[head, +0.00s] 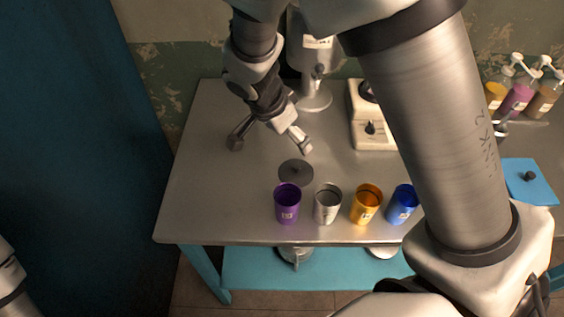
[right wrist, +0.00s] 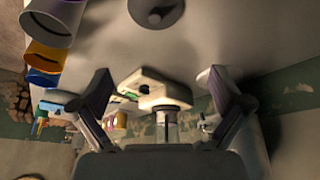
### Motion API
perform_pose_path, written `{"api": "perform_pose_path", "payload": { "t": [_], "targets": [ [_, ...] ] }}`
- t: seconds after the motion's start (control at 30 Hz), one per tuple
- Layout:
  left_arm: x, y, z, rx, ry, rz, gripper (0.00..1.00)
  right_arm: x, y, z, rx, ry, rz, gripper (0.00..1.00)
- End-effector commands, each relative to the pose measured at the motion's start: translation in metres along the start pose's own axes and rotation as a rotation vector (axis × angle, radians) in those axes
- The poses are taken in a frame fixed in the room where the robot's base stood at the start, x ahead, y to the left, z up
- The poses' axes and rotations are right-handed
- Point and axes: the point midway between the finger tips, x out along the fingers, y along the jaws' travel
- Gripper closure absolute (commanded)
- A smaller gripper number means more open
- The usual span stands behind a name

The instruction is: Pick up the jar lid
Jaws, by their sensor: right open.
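The jar lid (head: 296,172) is a dark grey disc with a small knob, lying flat on the metal table just behind the purple cup. In the right wrist view the lid (right wrist: 156,10) is at the top edge, partly cut off. My right gripper (head: 270,143) is open and empty, its fingers spread wide, behind and slightly left of the lid and apart from it. Its two fingers also show at left and right in the right wrist view (right wrist: 158,85). Only a bit of my left arm shows at the lower left of the head view; its gripper is out of frame.
A purple cup (head: 288,205), grey cup (head: 327,204), orange cup (head: 366,205) and blue cup (head: 402,205) stand along the front edge. The table's left side (head: 200,190) is clear.

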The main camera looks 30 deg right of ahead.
Motion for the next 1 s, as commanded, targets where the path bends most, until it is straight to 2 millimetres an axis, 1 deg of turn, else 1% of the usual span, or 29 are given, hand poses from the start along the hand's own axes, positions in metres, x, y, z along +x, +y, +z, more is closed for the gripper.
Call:
{"api": "perform_pose_path", "payload": {
  "t": [0.03, 0.23, 0.33, 0.47, 0.67, 0.77, 0.8, 0.83, 0.9, 1.0],
  "targets": [
    [0.018, 0.0, 0.001, 0.0, -0.002, 0.0, 0.0, 0.017, 0.0, 0.007, 0.0, 0.0, 0.0, 0.0],
    [0.052, 0.0, 0.001, 0.0, -0.003, 0.0, 0.0, 0.048, 0.0, 0.02, 0.0, 0.0, 0.0, 0.0],
    [0.063, -0.001, 0.001, 0.0, -0.002, 0.0, 0.0, 0.059, 0.0, 0.024, -0.001, -0.001, 0.0, 0.0],
    [0.067, -0.001, 0.001, 0.0, -0.002, 0.0, 0.0, 0.072, 0.001, 0.025, -0.001, -0.001, 0.003, 0.0],
    [0.068, -0.001, 0.001, 0.0, -0.002, 0.0, 0.0, 0.095, 0.001, 0.025, -0.003, -0.002, 0.004, 0.0],
    [0.07, -0.001, 0.001, 0.0, -0.002, 0.0, 0.0, 0.115, 0.001, 0.026, -0.003, -0.004, 0.004, 0.0],
    [0.073, -0.001, 0.001, 0.0, -0.002, 0.0, 0.0, 0.123, 0.001, 0.027, -0.003, -0.004, 0.004, 0.0],
    [0.074, -0.001, 0.001, 0.0, -0.001, 0.0, 0.0, 0.128, 0.001, 0.027, -0.002, -0.003, 0.003, 0.0],
    [0.075, -0.001, 0.001, 0.0, -0.002, 0.0, 0.0, 0.134, 0.001, 0.026, -0.001, -0.002, 0.002, 0.0],
    [0.075, -0.001, 0.001, 0.0, -0.002, 0.0, 0.0, 0.136, 0.0, 0.026, -0.001, -0.001, 0.0, 0.0]
  ]
}}
